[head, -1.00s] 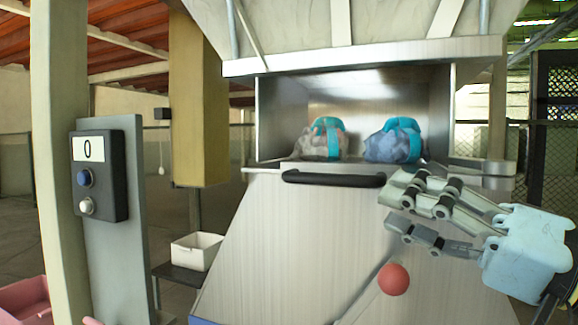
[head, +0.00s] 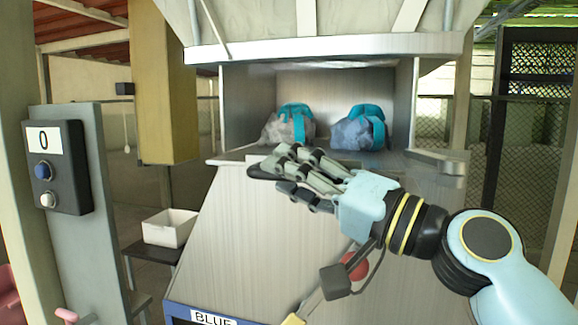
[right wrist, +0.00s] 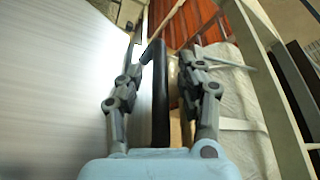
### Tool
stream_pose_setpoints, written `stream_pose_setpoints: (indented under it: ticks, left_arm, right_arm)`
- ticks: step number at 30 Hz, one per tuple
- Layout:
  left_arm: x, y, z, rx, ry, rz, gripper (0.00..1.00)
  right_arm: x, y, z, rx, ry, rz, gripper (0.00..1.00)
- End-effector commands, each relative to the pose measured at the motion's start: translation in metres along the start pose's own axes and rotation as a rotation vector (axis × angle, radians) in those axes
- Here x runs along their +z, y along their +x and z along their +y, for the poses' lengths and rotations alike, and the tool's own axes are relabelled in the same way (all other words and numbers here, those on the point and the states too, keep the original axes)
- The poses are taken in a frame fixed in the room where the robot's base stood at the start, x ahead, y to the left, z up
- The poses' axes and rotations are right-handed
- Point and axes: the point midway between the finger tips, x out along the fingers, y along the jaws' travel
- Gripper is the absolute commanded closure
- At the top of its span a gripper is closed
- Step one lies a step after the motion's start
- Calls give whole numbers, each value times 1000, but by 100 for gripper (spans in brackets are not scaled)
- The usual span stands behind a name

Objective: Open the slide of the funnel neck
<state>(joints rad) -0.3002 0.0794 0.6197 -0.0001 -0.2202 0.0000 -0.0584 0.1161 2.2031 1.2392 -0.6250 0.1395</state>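A black bar handle (head: 262,171) sits on the front edge of the steel hopper (head: 240,225), below an open compartment. My right gripper (head: 279,168) is at this handle, its fingers spread above and below it and covering most of it. In the right wrist view the handle (right wrist: 160,95) runs between the two fingers, with a gap visible on the right side; firm contact cannot be told. Which part is the funnel neck's slide is not clear. My left gripper is out of view.
Two sling bags with teal straps, one grey (head: 278,130) and one blue-grey (head: 350,132), sit in the compartment. A counter panel (head: 58,168) reading 0 stands at left. A white bin (head: 170,228) stands on a low table. A "BLUE" label (head: 213,319) shows below.

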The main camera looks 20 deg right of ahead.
Motion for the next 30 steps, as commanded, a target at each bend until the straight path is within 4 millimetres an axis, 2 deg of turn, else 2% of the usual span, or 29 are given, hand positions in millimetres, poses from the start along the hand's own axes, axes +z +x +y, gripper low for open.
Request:
stream_pose_setpoints:
  ticks: [9, 18, 30]
  left_arm:
    - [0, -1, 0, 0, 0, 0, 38]
    - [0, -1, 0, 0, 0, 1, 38]
    - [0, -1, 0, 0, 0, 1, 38]
  right_arm:
    - [1, 3, 0, 0, 0, -1, 62]
    - [0, 3, 0, 1, 0, -1, 100]
    - [0, 2, 1, 1, 0, -1, 100]
